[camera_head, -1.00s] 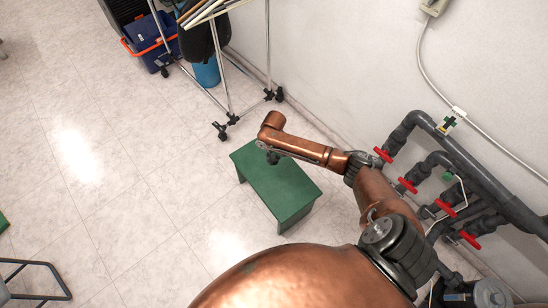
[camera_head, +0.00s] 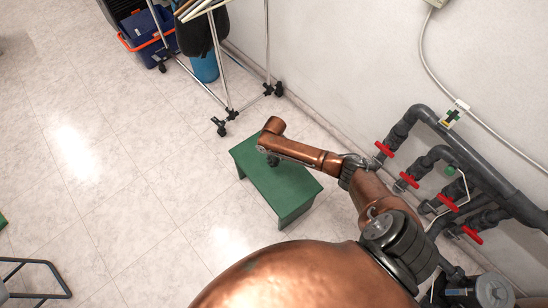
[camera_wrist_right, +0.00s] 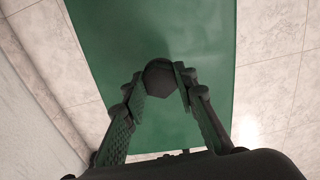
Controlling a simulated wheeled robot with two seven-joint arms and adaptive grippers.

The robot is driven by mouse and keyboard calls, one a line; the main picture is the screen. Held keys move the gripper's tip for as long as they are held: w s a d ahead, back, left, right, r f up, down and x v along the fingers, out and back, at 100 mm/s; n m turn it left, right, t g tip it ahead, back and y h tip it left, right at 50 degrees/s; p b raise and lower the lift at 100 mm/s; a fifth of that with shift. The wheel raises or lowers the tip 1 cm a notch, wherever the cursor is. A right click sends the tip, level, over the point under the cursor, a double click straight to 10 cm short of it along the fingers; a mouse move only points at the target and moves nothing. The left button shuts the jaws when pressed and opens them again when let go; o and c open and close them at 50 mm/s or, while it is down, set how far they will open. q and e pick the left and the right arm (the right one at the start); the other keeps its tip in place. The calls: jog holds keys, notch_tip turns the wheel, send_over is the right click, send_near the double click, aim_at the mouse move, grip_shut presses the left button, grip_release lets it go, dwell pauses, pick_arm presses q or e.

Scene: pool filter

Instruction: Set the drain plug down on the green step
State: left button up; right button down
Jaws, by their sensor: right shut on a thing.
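The green step (camera_head: 290,191) stands on the tiled floor beside the wall; its top (camera_wrist_right: 205,32) fills the middle of the right wrist view. The drain plug (camera_wrist_right: 160,76) is a small, dark, hexagonal piece between the fingertips of my right gripper (camera_wrist_right: 161,86), which is shut on it. In the head view my right gripper (camera_head: 272,160) is a small dark shape over the far part of the step, partly hidden by my copper arm. I cannot tell whether the plug touches the step's top. My left gripper is not in view.
Grey pipes (camera_head: 480,180) with red valve handles run along the wall at the right. A wheeled metal rack (camera_head: 225,90) and a blue bucket (camera_head: 150,40) stand beyond the step. The floor (camera_head: 130,190) left of the step is clear.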

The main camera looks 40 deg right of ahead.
aim_at(275, 161)
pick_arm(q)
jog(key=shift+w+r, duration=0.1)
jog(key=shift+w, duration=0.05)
pick_arm(e)
jog(key=shift+f, duration=0.15)
pick_arm(q)
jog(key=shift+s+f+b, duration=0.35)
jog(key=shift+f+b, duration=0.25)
jog(key=shift+b, duration=0.05)
pick_arm(e)
jog(key=shift+f, duration=1.7)
jog(key=c, duration=1.5)
grip_release()
jog(key=shift+o, duration=0.2)
jog(key=shift+r, duration=0.1)
notch_tip(275, 161, up, 5)
jog(key=p, duration=0.4)
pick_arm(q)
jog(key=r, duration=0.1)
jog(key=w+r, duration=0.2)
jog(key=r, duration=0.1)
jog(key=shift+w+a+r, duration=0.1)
